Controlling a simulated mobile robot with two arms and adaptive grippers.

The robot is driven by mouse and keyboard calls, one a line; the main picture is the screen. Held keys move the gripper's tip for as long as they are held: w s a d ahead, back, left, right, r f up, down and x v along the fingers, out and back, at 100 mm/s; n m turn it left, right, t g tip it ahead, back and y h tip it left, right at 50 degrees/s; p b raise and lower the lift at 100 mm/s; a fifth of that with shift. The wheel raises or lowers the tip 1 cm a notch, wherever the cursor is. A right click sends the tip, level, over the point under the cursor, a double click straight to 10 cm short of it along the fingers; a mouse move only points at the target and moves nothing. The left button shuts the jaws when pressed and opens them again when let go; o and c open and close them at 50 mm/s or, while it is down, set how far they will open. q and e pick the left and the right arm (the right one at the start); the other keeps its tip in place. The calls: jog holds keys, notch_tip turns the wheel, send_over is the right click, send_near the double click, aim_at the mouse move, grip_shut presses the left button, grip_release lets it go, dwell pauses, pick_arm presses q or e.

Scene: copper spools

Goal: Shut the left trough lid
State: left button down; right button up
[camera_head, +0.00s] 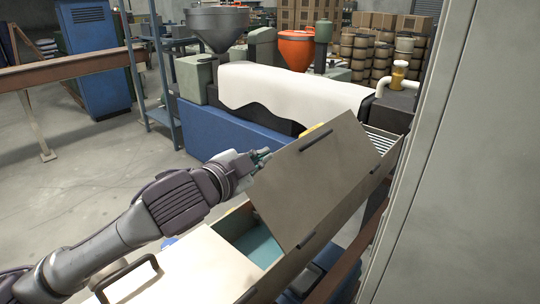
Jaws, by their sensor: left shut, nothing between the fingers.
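A grey-beige trough lid (315,180) stands tilted up in the middle of the head view, with a dark bar handle (316,147) near its top edge. Below it and to its left, an open trough compartment (257,243) shows a teal inside. My left gripper (259,157) is at the lid's upper left edge, shut and holding nothing. Its tips are close to the lid; I cannot tell whether they touch it. My right gripper is not in view.
A pale flat cover (195,266) with a black handle (126,277) lies in the near foreground. A grey panel (470,150) blocks the right side. A blue machine base (230,133) with a white sheet (290,90) stands behind. Bare floor lies to the left.

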pick_arm(q)
jog(key=p, duration=0.3)
send_over(273, 162)
jog(key=s+d, duration=0.2)
jog(key=d, duration=0.1)
jog(key=shift+s+a+f, duration=0.1)
jog(key=shift+a+f, duration=0.05)
jog(key=shift+f, duration=0.45)
jog(key=shift+w+a+f, duration=0.35)
jog(key=shift+a+f, duration=0.15)
jog(key=shift+f, duration=0.1)
jog(key=shift+w+a+f, duration=0.35)
jog(key=shift+a+f, duration=0.1)
jog(key=shift+f, duration=0.15)
jog(key=shift+w+a+f, duration=0.15)
jog(key=shift+a+f, duration=0.1)
jog(key=shift+d, duration=0.1)
jog(key=shift+p, duration=0.3)
